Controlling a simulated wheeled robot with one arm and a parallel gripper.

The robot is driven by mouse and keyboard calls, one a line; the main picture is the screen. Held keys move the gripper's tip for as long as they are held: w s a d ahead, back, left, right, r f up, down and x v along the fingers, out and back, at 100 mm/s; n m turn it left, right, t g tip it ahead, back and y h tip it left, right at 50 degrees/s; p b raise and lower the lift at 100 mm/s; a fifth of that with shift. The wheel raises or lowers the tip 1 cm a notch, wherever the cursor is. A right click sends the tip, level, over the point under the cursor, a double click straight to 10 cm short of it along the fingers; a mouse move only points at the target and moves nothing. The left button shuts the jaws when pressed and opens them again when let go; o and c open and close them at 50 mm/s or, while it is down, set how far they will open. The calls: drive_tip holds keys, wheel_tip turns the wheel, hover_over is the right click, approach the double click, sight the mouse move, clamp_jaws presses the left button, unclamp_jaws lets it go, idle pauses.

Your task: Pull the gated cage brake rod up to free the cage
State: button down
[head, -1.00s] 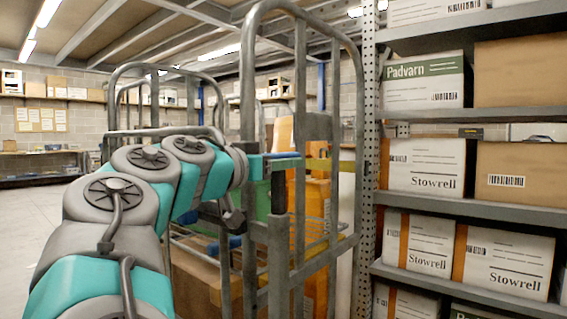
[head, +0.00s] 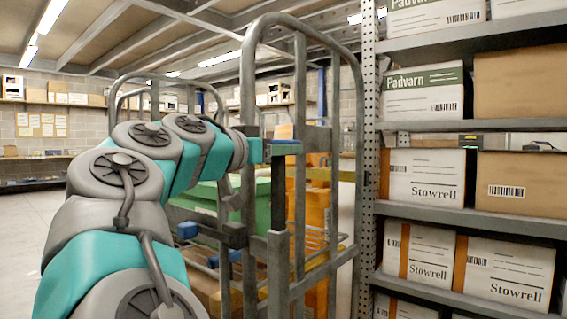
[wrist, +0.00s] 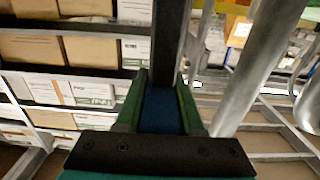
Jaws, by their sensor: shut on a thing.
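The gated cage (head: 248,110) is a grey tubular frame standing left of the racking. Its brake rod (head: 278,185) is a dark upright bar with a blue top, on the near side of the cage, coming out of a grey sleeve (head: 279,255). The rod stands upright with a long dark length showing above the sleeve. My gripper (head: 270,149) is at the rod's blue top. In the wrist view, the green fingers of my gripper (wrist: 162,88) are shut around a blue part (wrist: 163,112), with the dark rod (wrist: 172,40) beyond. The rod's lower end is hidden in the sleeve.
Racking with boxes (head: 425,175) stands close to the right of the cage. A green crate (head: 200,195) and orange goods (head: 318,205) are inside the cage. Open floor (head: 30,220) lies to the left.

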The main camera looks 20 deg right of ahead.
drive_tip(key=shift+a+r, duration=0.1)
drive_tip(key=shift+r, duration=0.35)
drive_tip(key=c, duration=0.8)
unclamp_jaws()
drive_tip(key=shift+s, duration=0.1)
drive_tip(key=shift+o, duration=1.4)
drive_tip(key=shift+f, duration=0.15)
drive_tip(key=v, duration=0.7)
drive_tip(key=shift+s+a, duration=0.2)
